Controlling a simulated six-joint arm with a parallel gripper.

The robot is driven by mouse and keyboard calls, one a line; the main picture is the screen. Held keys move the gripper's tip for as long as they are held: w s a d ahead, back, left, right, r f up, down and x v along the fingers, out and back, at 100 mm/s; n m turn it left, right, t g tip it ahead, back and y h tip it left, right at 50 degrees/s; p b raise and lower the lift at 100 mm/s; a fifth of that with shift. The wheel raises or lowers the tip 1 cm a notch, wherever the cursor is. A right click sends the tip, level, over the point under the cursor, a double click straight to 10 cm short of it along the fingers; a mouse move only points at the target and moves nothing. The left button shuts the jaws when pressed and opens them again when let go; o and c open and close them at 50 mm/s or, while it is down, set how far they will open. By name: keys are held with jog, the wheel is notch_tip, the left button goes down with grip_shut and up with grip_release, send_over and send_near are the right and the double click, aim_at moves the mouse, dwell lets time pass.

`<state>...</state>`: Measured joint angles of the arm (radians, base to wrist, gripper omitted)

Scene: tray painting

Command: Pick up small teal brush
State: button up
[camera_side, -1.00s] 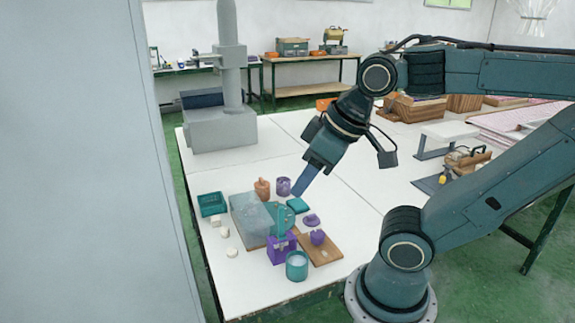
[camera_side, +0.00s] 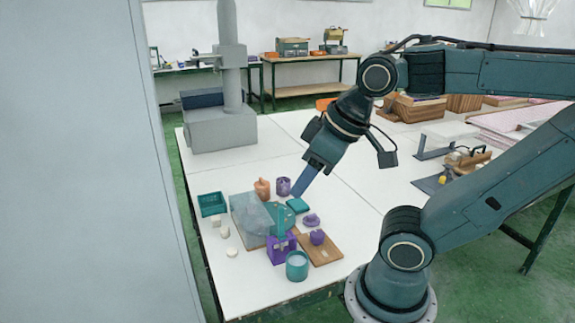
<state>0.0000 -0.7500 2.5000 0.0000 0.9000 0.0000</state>
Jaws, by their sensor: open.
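A teal, brush-like shape (camera_side: 281,216) stands upright at a purple block-like holder (camera_side: 280,249) on the white table; at this size I cannot tell its bristles from its handle. My gripper (camera_side: 299,192) hangs above the table, up and to the right of that shape, pointing down and to the left. It is open, and I see nothing held in it. The gap between its fingers is too small to make out from this side.
A teal cup (camera_side: 297,267) and a wooden board (camera_side: 322,252) with a purple pot (camera_side: 317,237) stand at the front. A grey slab (camera_side: 246,215) lies left of the holder, with a teal crate (camera_side: 212,204) beyond it. Small white pieces (camera_side: 232,253) lie at the left.

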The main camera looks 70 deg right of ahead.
jog(key=shift+w, duration=0.1)
jog(key=m+g, duration=0.6)
jog(key=m, duration=0.3)
send_over(281, 207)
notch_tip(281, 207, down, 10)
jog(key=shift+s+r, duration=0.15)
jog(key=shift+s, duration=0.05)
jog(key=shift+f, duration=4.3)
jog(key=shift+w+f, duration=0.15)
jog(key=shift+f, duration=2.45)
